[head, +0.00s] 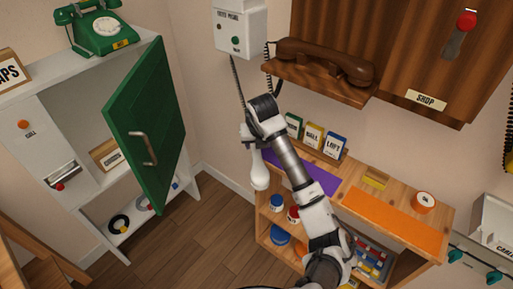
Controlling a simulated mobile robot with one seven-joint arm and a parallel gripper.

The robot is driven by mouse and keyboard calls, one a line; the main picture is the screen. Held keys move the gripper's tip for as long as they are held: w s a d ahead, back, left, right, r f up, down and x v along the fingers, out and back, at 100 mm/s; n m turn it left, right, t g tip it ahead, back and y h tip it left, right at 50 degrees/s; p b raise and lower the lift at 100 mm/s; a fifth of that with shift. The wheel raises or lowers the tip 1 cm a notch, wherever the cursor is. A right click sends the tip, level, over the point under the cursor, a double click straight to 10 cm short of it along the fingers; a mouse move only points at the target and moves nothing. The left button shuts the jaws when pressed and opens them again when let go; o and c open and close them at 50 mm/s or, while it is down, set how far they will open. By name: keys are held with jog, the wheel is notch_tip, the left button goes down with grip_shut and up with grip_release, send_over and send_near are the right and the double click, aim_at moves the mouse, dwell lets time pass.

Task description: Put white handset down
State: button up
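The white handset (259,172) hangs roughly upright in the air, its rounded lower end left of the shelf unit. My gripper (248,139) is at the handset's upper part and appears shut on it; the fingers are small and partly hidden by my wrist. A dark cord (238,85) runs from the white wall box (239,28) down to the handset's top.
A green cabinet door (146,120) stands open at left, below a green dial phone (100,31). A brown handset (320,60) lies on the wooden wall phone's ledge (335,90). The wooden shelf unit (357,178) carries small boxes and mats. Floor between cabinet and shelves is clear.

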jog(key=b+v, duration=0.1)
jog(key=v, duration=0.7)
jog(key=shift+a+r, duration=0.2)
jog(key=shift+r, duration=0.15)
jog(key=shift+s, duration=0.1)
